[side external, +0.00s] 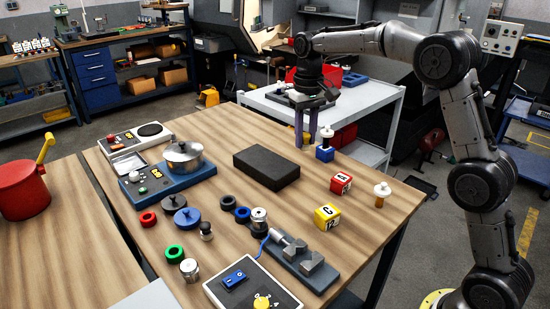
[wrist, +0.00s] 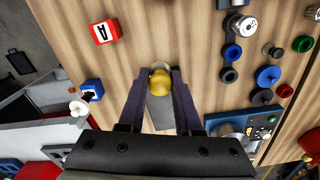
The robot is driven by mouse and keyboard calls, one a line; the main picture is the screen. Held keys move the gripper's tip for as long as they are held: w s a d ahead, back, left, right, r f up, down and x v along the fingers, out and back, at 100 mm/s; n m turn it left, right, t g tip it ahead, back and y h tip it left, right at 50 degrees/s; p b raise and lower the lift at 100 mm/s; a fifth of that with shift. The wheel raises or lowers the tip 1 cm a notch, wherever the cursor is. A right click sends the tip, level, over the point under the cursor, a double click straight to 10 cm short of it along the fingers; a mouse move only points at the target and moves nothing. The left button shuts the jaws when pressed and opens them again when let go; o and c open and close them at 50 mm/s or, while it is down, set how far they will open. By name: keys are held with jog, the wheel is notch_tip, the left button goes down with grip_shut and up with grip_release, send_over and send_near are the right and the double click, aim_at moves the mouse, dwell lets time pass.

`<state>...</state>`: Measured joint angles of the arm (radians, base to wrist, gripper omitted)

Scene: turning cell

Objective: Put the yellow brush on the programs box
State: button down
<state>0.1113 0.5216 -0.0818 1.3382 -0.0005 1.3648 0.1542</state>
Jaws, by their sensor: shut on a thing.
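My gripper (side external: 305,142) points down over the far part of the wooden table, behind the dark box. In the wrist view, my gripper (wrist: 159,84) is shut on a rounded yellow thing, the yellow brush (wrist: 160,86), with a paler tan end. In the side view the brush is mostly hidden, with only a little yellow between the fingers. A flat dark box (side external: 266,167), which may be the programs box, lies on the table in front of my gripper and a little left. No label on it is readable. In the wrist view my fingers and the brush cover part of a grey surface.
A blue cube (side external: 325,154) stands close to the right of my gripper, with a white-topped piece (side external: 326,133) by it. A red cube (side external: 341,183), yellow cube (side external: 327,216) and white-knobbed piece (side external: 381,191) stand right. A pot (side external: 183,155) and several rings lie left.

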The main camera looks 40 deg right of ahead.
aim_at(279, 168)
jog(key=w+f, duration=0.2)
jog(key=w, duration=0.1)
jog(key=w+f, duration=0.2)
jog(key=w, duration=0.1)
jog(key=w+d+f, duration=0.1)
jog(key=w+f, duration=0.2)
jog(key=shift+w, duration=0.15)
jog(key=shift+w+f, duration=0.7)
jog(key=shift+f, duration=0.2)
jog(key=shift+s+f, duration=0.1)
jog(key=shift+f, duration=1.3)
jog(key=shift+f, duration=0.15)
jog(key=c, duration=0.6)
grip_release()
